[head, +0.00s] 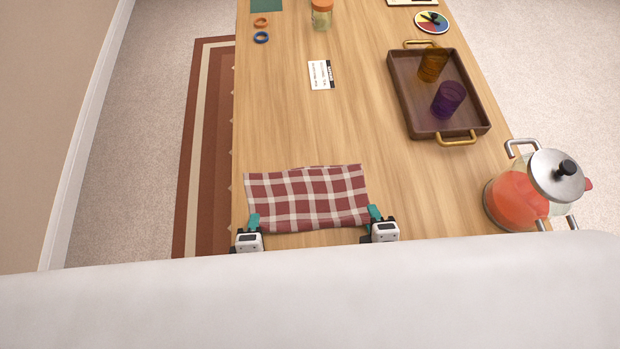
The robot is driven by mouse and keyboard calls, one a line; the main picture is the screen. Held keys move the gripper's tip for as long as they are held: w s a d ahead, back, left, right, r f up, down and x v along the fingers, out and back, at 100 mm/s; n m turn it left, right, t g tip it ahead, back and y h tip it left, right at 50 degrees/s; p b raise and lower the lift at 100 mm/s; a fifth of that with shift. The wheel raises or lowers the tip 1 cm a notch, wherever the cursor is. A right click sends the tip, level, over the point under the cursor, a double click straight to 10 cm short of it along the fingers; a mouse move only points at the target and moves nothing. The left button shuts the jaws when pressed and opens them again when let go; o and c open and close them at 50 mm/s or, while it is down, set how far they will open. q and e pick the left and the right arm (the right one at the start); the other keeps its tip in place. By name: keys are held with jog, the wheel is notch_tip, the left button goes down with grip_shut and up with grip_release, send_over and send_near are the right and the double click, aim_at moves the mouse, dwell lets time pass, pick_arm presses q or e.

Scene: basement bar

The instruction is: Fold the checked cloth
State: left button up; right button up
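The red and white checked cloth (307,196) lies on the near part of the wooden table, a wide, short rectangle with a slightly uneven far edge. My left gripper (254,221) is at the cloth's near left corner. My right gripper (375,213) is at its near right corner. The teal fingertips of both touch or overlap the cloth's edge. I cannot tell whether either gripper is shut on the fabric. My own white body hides the table's near edge.
A brown tray (400,92) with an orange and a purple glass stands at the right. A lidded pot (515,203) of red liquid is at the near right. A card (320,75), a jar (321,18) and two rings lie further back.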

pick_arm(q)
jog(key=shift+s+r, duration=0.15)
jog(key=shift+r, duration=0.2)
pick_arm(e)
jog(key=shift+s+r, duration=0.15)
jog(key=shift+r, duration=0.2)
pick_arm(q)
jog(key=s+r, duration=0.5)
jog(key=r, duration=0.3)
jog(key=shift+s+r, duration=0.2)
jog(key=shift+s, duration=0.15)
pick_arm(e)
jog(key=s+r, duration=0.5)
jog(key=r, duration=0.3)
jog(key=shift+s+r, duration=0.15)
jog(key=shift+s, duration=0.2)
